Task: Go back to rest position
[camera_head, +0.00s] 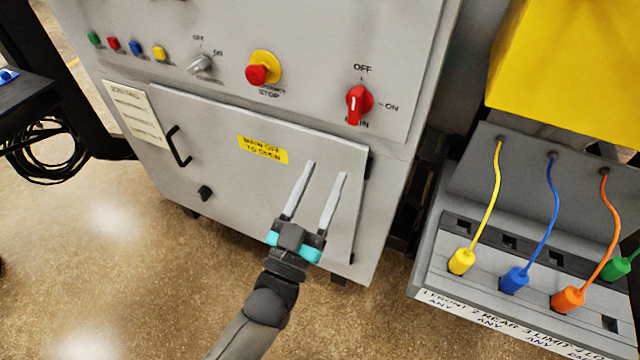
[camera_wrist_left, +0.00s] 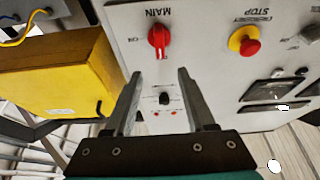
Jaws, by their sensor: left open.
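My left gripper (camera_head: 326,182) is open and empty in the head view, in front of the lower door of the grey furnace cabinet. Its fingers point up the picture, below the red main switch (camera_head: 358,104). In the left wrist view my left gripper (camera_wrist_left: 160,75) also shows open with nothing between its fingers. The main switch (camera_wrist_left: 159,38) and the red stop button on its yellow base (camera_wrist_left: 245,42) lie beyond the fingertips there. I cannot tell whether the fingers touch the cabinet. My right gripper is not in view.
The lower door (camera_head: 225,170) looks closed and has a black handle (camera_head: 178,147). At right, a grey panel (camera_head: 440,270) holds yellow, blue, orange and green plugs on cables, below a yellow box (camera_head: 570,70). A dark table (camera_head: 25,100) stands at left. Floor is clear at lower left.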

